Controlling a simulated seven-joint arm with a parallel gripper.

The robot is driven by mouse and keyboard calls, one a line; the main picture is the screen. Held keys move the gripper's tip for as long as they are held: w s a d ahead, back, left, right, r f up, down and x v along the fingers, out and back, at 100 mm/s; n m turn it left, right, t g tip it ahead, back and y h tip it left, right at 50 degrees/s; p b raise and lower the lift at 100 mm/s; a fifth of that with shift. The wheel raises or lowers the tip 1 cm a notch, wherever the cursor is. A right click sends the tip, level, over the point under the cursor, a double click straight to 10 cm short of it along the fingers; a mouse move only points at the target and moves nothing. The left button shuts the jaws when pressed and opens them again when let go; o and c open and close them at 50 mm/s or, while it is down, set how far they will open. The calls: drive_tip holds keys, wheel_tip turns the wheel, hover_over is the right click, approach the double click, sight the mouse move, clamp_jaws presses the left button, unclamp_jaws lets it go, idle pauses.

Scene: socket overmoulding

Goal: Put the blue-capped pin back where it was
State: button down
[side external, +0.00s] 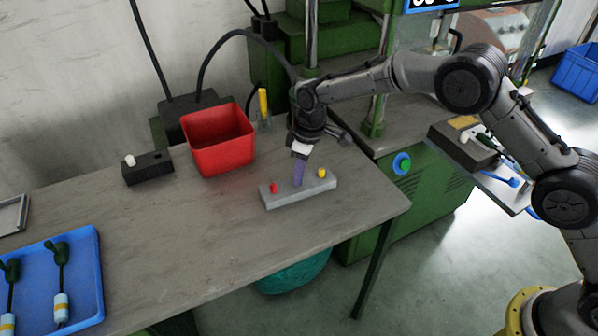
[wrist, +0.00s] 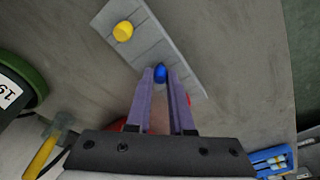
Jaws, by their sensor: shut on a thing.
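The grey block (side external: 325,186) lies on the table, with a red-capped pin (side external: 274,188) near its left end and a yellow-capped pin (side external: 321,173) near its right end. My gripper (side external: 298,182) points down at the middle of the block, between those two pins. In the wrist view its purple fingers are shut on the blue-capped pin (wrist: 160,73), whose round blue cap shows between the fingertips. The yellow cap (wrist: 123,31) and part of the red cap (wrist: 188,100) show on either side. The pin's lower part is hidden, so I cannot tell how deep it sits.
A red bin (side external: 218,140) stands behind and left of the block. A black box with a white knob (side external: 148,168) is further left, and a blue tray (side external: 88,258) is at front left. A yellow-handled tool (side external: 263,102) stands behind. The table in front is clear.

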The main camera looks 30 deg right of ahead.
drive_tip(key=shift+f, duration=0.15)
drive_tip(key=c, duration=0.8)
unclamp_jaws()
wheel_tip(320, 180, up, 12)
drive_tip(key=s+d, duration=0.1)
drive_tip(key=shift+d, duration=0.15)
drive_tip(key=shift+s, duration=0.1)
